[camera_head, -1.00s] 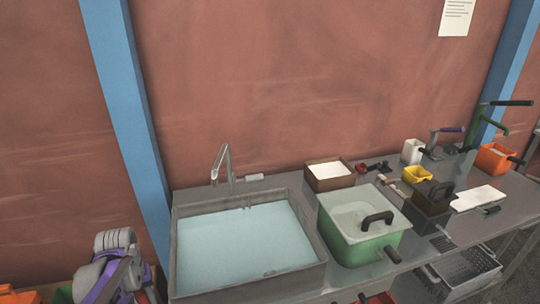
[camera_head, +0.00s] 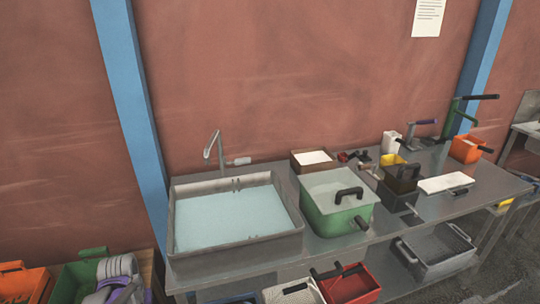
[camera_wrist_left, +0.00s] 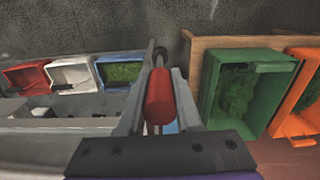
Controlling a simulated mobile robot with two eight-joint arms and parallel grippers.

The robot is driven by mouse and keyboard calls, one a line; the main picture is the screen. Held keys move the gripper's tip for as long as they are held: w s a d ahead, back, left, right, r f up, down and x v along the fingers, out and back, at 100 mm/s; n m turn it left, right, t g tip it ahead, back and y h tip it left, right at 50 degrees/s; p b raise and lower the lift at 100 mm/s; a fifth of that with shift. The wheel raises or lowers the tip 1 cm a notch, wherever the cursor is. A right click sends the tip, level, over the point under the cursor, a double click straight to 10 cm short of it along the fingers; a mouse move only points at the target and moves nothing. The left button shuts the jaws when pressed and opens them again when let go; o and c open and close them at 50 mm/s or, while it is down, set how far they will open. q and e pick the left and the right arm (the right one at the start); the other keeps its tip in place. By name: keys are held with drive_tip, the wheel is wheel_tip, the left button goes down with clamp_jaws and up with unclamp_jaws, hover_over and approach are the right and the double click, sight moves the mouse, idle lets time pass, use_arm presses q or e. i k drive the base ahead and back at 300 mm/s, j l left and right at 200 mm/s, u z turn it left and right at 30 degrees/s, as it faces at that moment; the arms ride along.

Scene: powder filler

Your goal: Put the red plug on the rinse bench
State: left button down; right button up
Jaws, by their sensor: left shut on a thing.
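The red plug (camera_wrist_left: 159,100), a red cylinder with a dark rod-like end, is held between the two fingers of my left gripper (camera_wrist_left: 160,85) in the left wrist view. My left gripper is shut on it. In the head view only part of my left arm shows at the bottom left edge; the plug cannot be made out there. The rinse bench (camera_head: 432,213) is a grey metal bench along the wall, with a water-filled sink (camera_head: 290,240) at its left end. My right gripper is not in view.
A green tub (camera_head: 325,220) with a black-handled lid stands right of the sink. A faucet (camera_head: 215,148) rises behind the sink. Red (camera_head: 350,286) and white bins sit low in front. Green (camera_head: 82,275) and orange (camera_head: 22,282) bins stand left. Small boxes and tools crowd the bench's right part.

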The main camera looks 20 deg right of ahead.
sight(478, 184)
drive_tip(key=k+z, duration=0.2)
drive_tip(key=z, duration=2.4)
drive_tip(key=i+j+z, duration=0.1)
drive_tip(key=i+z, duration=0.25)
drive_tip(key=i+j+z, duration=0.1)
drive_tip(key=i+z, duration=0.25)
drive_tip(key=i+j, duration=0.3)
drive_tip(key=i, duration=0.2)
drive_tip(key=i+j, duration=0.25)
drive_tip(key=i, duration=0.2)
drive_tip(key=i+l, duration=0.1)
drive_tip(key=i, duration=2.7)
drive_tip(key=i+u, duration=0.1)
drive_tip(key=u, duration=0.8)
drive_tip(key=i+u, duration=0.15)
drive_tip(key=u, duration=1.65)
